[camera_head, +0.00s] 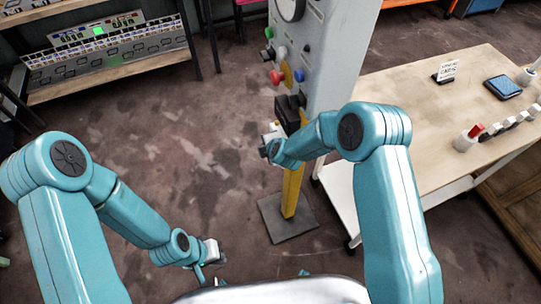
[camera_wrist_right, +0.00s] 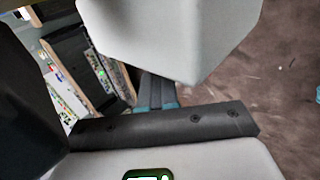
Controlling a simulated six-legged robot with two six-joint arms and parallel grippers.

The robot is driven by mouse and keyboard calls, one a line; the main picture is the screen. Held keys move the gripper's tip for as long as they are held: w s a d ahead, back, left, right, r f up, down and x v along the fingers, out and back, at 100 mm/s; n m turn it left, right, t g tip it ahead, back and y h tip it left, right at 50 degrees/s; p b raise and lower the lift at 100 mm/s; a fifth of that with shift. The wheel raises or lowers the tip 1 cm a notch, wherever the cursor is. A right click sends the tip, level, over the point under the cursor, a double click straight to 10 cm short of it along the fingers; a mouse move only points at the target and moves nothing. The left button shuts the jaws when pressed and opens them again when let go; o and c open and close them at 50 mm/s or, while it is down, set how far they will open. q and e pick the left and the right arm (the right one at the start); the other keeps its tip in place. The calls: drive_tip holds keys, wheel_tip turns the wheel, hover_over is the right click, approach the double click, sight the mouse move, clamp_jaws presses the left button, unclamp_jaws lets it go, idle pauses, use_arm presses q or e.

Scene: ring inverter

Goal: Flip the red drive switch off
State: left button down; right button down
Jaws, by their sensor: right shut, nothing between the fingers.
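A red knob (camera_head: 276,77) sticks out from the left side of the grey control panel (camera_head: 325,50) in the head view, low on the panel; whether it is the drive switch or how it is set cannot be read. My right gripper (camera_head: 268,146) is below the red knob, beside the yellow post, apart from the knob. It is shut and empty. My left gripper (camera_head: 215,254) hangs low over the floor at the bottom centre, away from the panel; its jaws are too small to judge. The red knob is not recognisable in the right wrist view.
A green knob (camera_head: 269,33), a black knob (camera_head: 267,54) and a blue knob (camera_head: 299,75) sit near the red one. A black box (camera_head: 290,107) is below on the yellow post (camera_head: 292,188). A wooden table (camera_head: 410,95) stands right; a shelf (camera_head: 110,77) stands far left.

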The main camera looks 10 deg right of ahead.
drive_tip(key=shift+r+p, duration=0.85)
drive_tip(key=shift+p, duration=0.05)
drive_tip(key=shift+s, duration=0.1)
drive_tip(key=shift+f, duration=0.1)
drive_tip(key=v, duration=1.6)
drive_tip(key=shift+r, duration=0.25)
